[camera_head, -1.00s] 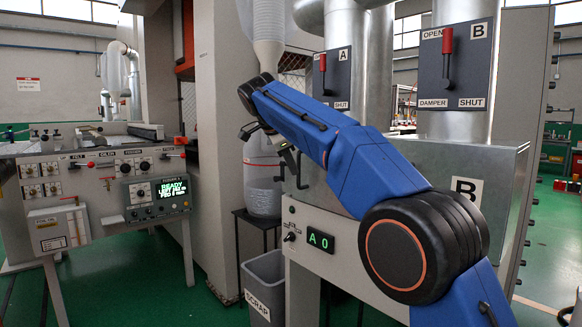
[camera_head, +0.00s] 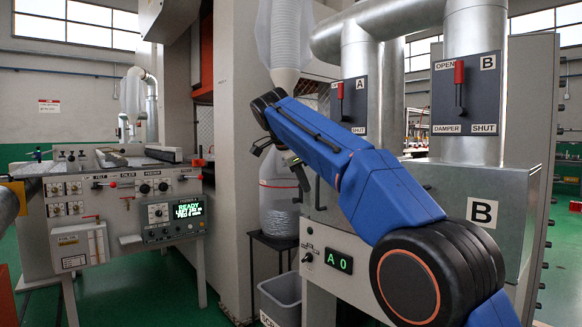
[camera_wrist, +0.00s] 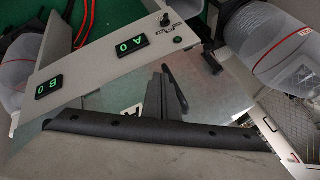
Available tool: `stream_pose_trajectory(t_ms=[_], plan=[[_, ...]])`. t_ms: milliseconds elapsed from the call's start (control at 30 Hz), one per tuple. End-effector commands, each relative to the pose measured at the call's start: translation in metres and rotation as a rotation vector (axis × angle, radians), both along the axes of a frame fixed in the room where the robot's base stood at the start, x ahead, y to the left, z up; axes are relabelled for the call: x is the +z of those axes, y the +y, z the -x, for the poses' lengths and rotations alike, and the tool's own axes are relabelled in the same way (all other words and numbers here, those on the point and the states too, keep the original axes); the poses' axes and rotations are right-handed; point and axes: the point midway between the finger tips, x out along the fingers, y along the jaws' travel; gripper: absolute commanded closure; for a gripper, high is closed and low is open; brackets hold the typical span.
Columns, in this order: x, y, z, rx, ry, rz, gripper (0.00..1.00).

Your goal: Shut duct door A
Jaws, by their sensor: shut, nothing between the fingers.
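The plate marked A (camera_head: 352,122) is on a metal duct, with a lever whose red end (camera_head: 340,91) points up, away from the SHUT label. The grey metal box (camera_head: 425,180) is below the ducts; my arm covers much of its front, so door A's state there cannot be told. In the wrist view part of a letter, perhaps A, shows on shiny metal (camera_wrist: 110,104). My gripper (camera_head: 303,182) is shut and empty, left of the box in the picture and in front of a clear container. Its dark fingers seem to show in the wrist view (camera_wrist: 166,72).
A similar plate B (camera_head: 480,95) has its red lever up. The A display (camera_head: 339,261) reads 0. A grey bin (camera_head: 283,295) stands low in front. The clear container (camera_head: 278,195) is close behind my gripper. A control bench (camera_head: 120,210) stands left, with green floor between.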

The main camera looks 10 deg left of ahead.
Motion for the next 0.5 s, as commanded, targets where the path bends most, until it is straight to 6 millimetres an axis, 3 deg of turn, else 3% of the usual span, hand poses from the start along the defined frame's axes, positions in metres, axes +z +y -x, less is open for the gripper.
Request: stream_pose_trajectory(t_ms=[500], plan=[[0.04, 0.023, 0.02, 0.001, -0.002, 0.001, 1.0]])
